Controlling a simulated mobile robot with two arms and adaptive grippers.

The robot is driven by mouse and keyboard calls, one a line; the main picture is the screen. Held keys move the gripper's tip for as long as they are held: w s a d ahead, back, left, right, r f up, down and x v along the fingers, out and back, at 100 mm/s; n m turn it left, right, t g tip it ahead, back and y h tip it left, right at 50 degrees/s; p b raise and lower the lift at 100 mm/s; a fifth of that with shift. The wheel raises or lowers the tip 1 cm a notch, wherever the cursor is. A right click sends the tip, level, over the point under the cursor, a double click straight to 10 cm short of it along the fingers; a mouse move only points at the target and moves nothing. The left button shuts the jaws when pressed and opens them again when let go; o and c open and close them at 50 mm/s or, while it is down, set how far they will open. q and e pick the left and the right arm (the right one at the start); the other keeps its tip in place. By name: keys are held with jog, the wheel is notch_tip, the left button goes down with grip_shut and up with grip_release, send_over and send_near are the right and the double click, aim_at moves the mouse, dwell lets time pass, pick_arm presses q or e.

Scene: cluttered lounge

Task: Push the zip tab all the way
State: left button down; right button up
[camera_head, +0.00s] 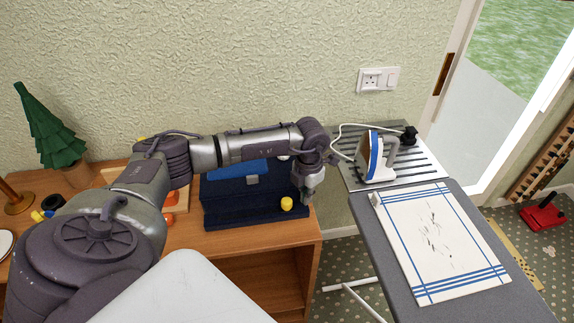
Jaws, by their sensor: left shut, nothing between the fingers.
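A dark blue case or box (238,208) stands on the wooden cabinet, partly hidden behind my left arm. A small yellow piece (287,203) shows at its front right; it may be the zip tab, but I cannot be sure. A small grey piece (252,180) shows on the case's middle. My left gripper (307,200) points down at the case's right end, just right of the yellow piece. It is shut and holds nothing. Whether it touches the case or the yellow piece is not clear. My right gripper is out of view.
An ironing board (370,240) with a blue-striped cloth (435,240) stands right of the cabinet (215,242). A white and blue iron (378,158) with a cord sits at its far end. A green toy tree (48,125) stands at the left. The wall is close behind.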

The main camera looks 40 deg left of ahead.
pick_arm(q)
jog(key=shift+s+a, duration=0.2)
